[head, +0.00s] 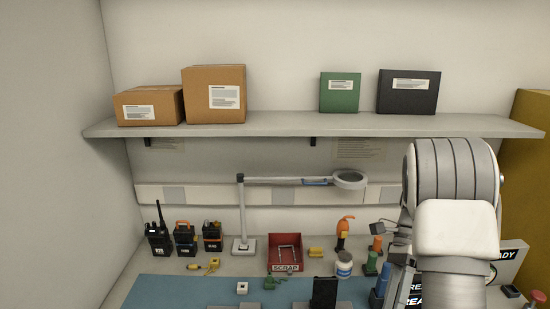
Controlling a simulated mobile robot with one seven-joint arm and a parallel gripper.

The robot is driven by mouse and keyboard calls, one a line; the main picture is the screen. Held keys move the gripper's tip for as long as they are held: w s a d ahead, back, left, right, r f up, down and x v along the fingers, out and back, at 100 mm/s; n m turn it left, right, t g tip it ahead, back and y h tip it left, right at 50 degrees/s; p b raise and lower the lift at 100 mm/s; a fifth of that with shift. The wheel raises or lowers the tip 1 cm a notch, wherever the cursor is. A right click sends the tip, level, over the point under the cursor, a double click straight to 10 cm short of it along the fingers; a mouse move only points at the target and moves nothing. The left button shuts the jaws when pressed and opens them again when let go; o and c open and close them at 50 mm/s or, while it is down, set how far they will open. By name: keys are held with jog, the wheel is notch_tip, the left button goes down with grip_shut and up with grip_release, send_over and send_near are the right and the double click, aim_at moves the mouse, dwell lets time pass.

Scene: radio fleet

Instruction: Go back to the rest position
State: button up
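My arm fills the right side of the head view, its white and grey links rising in front of the bench and the shelf. My gripper cannot be made out; the end of the arm is hidden behind these links or lies out of the picture. The bench's blue mat (190,290) lies below and to the left of the arm. A red scrap bin (285,266) stands at the back of the bench. Three black radios or battery packs stand at the back left, among them a radio with an antenna (158,238).
A shelf (290,125) above the bench holds two cardboard boxes (214,95), a green box (340,92) and a black box (408,92). A white jar (343,265) and colored cylinders (371,263) stand close left of my arm.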

jog(key=s+a+r+n+t+h, duration=0.2)
jog(key=s+a+r+n+t, duration=0.3)
jog(key=n, duration=0.4)
jog(key=s+a+r+n+t+h, duration=0.2)
jog(key=s+a+r+n+t, duration=0.3)
jog(key=s+r+n+t, duration=0.2)
jog(key=r+n+t, duration=0.1)
jog(key=n, duration=0.1)
jog(key=shift+r+n+t+h, duration=0.3)
jog(key=shift+r+t, duration=0.05)
jog(key=shift+t, duration=0.05)
jog(key=shift+d, duration=0.1)
dwell(0.5)
